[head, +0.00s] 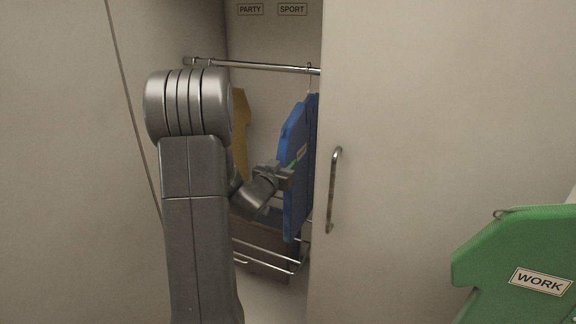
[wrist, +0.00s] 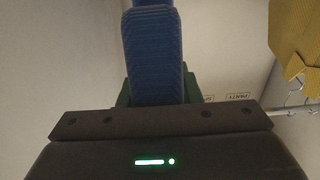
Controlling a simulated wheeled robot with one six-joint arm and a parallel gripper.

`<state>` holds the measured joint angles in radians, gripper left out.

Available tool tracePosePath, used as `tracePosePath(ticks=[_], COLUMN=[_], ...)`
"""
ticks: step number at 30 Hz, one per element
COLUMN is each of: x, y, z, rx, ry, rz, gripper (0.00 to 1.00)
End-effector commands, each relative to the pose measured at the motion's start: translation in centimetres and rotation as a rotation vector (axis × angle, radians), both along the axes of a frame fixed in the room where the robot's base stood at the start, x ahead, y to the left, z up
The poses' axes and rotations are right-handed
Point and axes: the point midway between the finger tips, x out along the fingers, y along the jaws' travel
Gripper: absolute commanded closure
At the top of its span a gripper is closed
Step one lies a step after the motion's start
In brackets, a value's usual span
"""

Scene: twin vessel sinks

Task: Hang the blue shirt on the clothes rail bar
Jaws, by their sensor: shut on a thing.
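The blue shirt (head: 296,170) is a flat upright panel with a small label, seen nearly edge-on inside the wardrobe. It also fills the upper middle of the wrist view (wrist: 155,55). My gripper (head: 287,178) is shut on its left edge, and green finger parts show on both sides of the blue in the wrist view. The clothes rail bar (head: 255,66) runs across just above the shirt. A thin hook rises from the shirt's top towards the bar's right end; I cannot tell whether it rests on the bar. The shirt's right side is partly hidden by the door panel.
A yellow shirt (head: 241,115) is inside the wardrobe, left of the blue one. A wire rack (head: 268,256) lies below. A pale panel with a handle (head: 333,190) borders the opening at right. A green WORK shirt (head: 520,262) is in the right foreground.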

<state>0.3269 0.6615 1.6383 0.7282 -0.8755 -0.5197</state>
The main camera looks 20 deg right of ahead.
Motion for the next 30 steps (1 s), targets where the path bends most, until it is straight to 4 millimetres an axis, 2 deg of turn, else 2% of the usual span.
tracePosePath(ticks=[30], x=[4.7], y=[4.0], z=[0.2], rx=[-0.002], ry=[-0.001], rz=[0.0], gripper=[0.99])
